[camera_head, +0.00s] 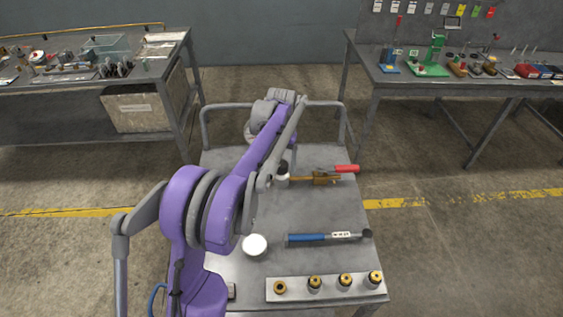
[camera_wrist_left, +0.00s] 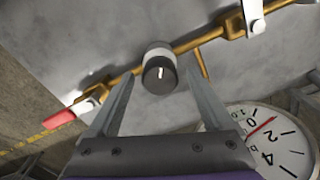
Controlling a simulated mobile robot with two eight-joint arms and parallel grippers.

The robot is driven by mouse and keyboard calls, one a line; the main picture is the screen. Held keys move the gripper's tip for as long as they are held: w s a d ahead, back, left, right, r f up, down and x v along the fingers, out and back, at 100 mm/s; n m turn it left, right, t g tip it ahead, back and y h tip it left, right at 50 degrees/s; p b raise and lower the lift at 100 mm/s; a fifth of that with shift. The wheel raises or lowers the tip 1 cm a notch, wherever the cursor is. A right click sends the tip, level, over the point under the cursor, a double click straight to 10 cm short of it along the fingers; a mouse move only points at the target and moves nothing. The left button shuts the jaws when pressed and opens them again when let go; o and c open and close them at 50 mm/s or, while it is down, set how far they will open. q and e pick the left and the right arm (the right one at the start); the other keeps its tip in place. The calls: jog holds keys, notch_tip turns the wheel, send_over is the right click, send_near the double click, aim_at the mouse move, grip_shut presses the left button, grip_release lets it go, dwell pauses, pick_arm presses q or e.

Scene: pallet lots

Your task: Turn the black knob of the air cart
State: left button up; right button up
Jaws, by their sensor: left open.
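The black knob (camera_wrist_left: 159,75) has a white pointer line and a pale collar, and sits on a brass pipe (camera_wrist_left: 205,40) in the left wrist view. In the head view the knob (camera_head: 283,166) is small, close beside my purple left arm, on the grey air cart (camera_head: 330,210). My left gripper (camera_wrist_left: 160,72) is open, its two fingers apart on either side of the knob in the wrist picture. I cannot tell whether they touch it. My right gripper is not in view.
A red lever (camera_head: 346,169) lies right of the knob. A white dial gauge (camera_wrist_left: 265,145) is at lower right in the wrist view. A blue-handled tool (camera_head: 308,238) and a plate (camera_head: 323,289) with several fittings lie nearer. Workbenches stand behind left and right.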

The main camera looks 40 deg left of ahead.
aim_at(281, 163)
pick_arm(q)
grip_shut()
jog(key=m, duration=0.4)
jog(key=shift+m, duration=0.3)
dwell(0.4)
grip_release()
jog(key=shift+r, duration=0.1)
notch_tip(281, 163, up, 11)
jog(key=p, duration=0.1)
jog(key=shift+f, duration=0.2)
